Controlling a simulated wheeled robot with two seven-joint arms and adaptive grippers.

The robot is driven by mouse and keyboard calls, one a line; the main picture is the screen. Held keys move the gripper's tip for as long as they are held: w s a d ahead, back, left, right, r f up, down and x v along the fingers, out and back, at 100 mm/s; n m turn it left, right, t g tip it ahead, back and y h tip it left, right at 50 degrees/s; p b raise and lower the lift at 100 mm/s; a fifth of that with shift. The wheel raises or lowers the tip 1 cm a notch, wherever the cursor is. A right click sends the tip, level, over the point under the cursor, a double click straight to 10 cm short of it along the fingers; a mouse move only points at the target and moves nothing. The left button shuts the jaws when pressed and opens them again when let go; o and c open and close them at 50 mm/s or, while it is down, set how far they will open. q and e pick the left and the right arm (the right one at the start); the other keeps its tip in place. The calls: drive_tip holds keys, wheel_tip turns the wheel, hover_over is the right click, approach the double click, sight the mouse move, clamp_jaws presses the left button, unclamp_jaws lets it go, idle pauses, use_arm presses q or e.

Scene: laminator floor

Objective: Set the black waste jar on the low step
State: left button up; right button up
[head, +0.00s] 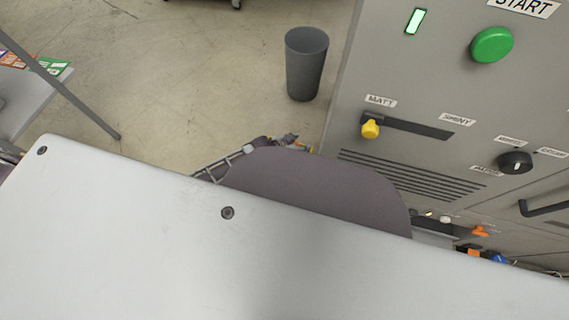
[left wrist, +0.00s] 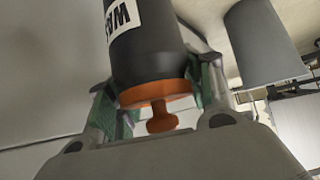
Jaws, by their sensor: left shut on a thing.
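The black waste jar (left wrist: 143,50) shows in the left wrist view, with a white label that is partly cut off and an orange lid with a knob. My left gripper (left wrist: 160,88) is shut on it, with a green-lined finger on each side of the jar near its lid. The jar's far end is out of the frame. I cannot make out the low step in either view. My right gripper is not in view.
A grey bin (head: 305,75) stands on the concrete floor, left of the grey machine (head: 370,55). The machine carries a green button (head: 492,45), a yellow slider knob (head: 370,128) and a black dial (head: 515,162). A table with coloured cards (head: 50,67) is at the left. Floor between is open.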

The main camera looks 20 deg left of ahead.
use_arm(q)
drive_tip(key=shift+m+g+h, duration=0.3)
drive_tip(key=shift+m+h, duration=0.2)
drive_tip(key=shift+m, duration=0.2)
drive_tip(key=f, duration=0.3)
drive_tip(key=s+d+f, duration=0.1)
drive_tip(key=shift+f, duration=0.35)
drive_tip(key=shift+s+f, duration=0.15)
drive_tip(key=shift+f, duration=0.55)
drive_tip(key=shift+w+a+f+m+g+h, duration=0.1)
drive_tip(key=shift+f+m+g+h, duration=0.15)
drive_tip(key=shift+f, duration=0.3)
drive_tip(key=shift+w+a+f+m+g+h, duration=0.1)
drive_tip(key=shift+f+m+h, duration=0.05)
drive_tip(key=shift+f+m, duration=0.3)
drive_tip(key=shift+w+f, duration=0.1)
drive_tip(key=shift+f, duration=0.15)
drive_tip(key=shift+f, duration=0.15)
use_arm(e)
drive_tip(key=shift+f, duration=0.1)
use_arm(q)
wheel_tip(320, 180, down, 6)
drive_tip(key=b, duration=0.4)
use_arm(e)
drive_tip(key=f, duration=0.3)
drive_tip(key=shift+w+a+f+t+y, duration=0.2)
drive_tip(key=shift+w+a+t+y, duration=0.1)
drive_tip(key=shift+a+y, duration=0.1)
